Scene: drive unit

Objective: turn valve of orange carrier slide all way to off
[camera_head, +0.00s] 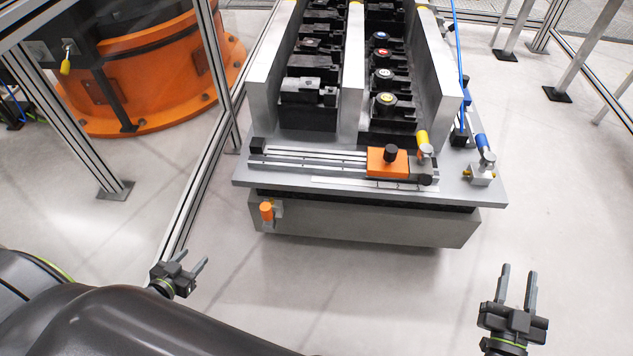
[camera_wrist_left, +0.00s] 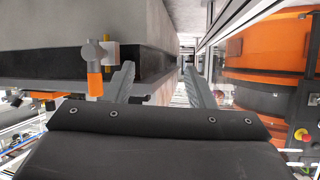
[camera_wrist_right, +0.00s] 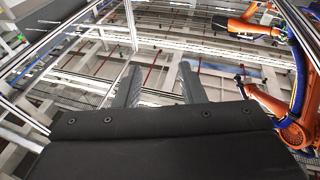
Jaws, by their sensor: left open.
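An orange carrier slide (camera_head: 380,163) with a black knob sits at the right of a rail on the grey plate. Beside it stands a valve with a yellow handle (camera_head: 422,138). A valve with an orange handle (camera_head: 267,211) is on the front left of the base below the plate; it also shows in the left wrist view (camera_wrist_left: 95,82), left of the fingers. A valve with a blue handle (camera_head: 482,142) stands at the plate's right corner. My left gripper (camera_head: 193,264) is open and empty, apart from the orange-handled valve. My right gripper (camera_head: 518,284) is open and empty, well in front of the plate.
Metal frame posts (camera_head: 208,165) stand left of the drive unit, before a large orange robot base (camera_head: 150,85). Black clamps in rows (camera_head: 310,90) fill channels behind the slide. A blue hose (camera_head: 461,75) runs along the right side. The floor in front is clear.

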